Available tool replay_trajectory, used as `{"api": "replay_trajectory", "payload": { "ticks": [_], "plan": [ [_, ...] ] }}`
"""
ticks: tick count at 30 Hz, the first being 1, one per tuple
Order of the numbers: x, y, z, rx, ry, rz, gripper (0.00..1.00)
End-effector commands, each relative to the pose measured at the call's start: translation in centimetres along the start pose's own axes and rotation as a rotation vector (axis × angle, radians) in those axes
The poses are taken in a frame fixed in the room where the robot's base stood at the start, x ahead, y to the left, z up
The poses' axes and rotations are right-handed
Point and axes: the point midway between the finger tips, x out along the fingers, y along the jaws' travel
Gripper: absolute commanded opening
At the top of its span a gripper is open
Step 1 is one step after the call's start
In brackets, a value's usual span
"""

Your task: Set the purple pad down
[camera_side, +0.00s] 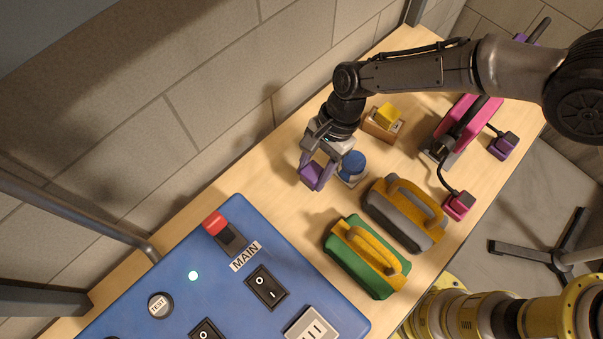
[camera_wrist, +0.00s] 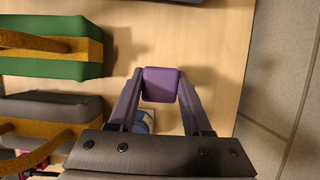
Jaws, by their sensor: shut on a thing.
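The purple pad (camera_side: 313,176) is a small block held between the fingertips of my gripper (camera_side: 318,166). In the wrist view the purple pad (camera_wrist: 160,84) sits squarely between the two fingers, and my gripper (camera_wrist: 160,88) is shut on it. The pad is over the bare wooden table (camera_side: 278,190), left of a blue round knob-like thing (camera_side: 352,163). I cannot tell for sure whether its underside touches the table.
A blue panel (camera_side: 130,283) with switches lies at lower left. A green-and-yellow block (camera_side: 352,252) and a grey-and-yellow block (camera_side: 395,225) stand to the right. A small wooden holder with a yellow block (camera_side: 387,115) is behind. A wall runs along the table's far side.

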Motion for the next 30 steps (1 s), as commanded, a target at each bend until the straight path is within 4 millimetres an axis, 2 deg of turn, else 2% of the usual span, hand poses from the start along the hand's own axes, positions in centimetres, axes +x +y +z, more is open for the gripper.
{"api": "replay_trajectory", "payload": {
  "ticks": [1,6,14,19,30],
  "plan": [
    [0.8,-0.6,-0.2,-0.001,0.000,0.000,0.00],
    [2.2,-1.9,-0.4,-0.002,-0.001,0.000,0.00],
    [3.4,-2.8,-0.7,-0.002,0.000,-0.001,0.00],
    [5.6,-2.6,-1.7,-0.001,0.001,0.000,0.00],
    [6.1,-2.7,-1.9,-0.002,0.001,-0.003,0.00]
  ]
}}
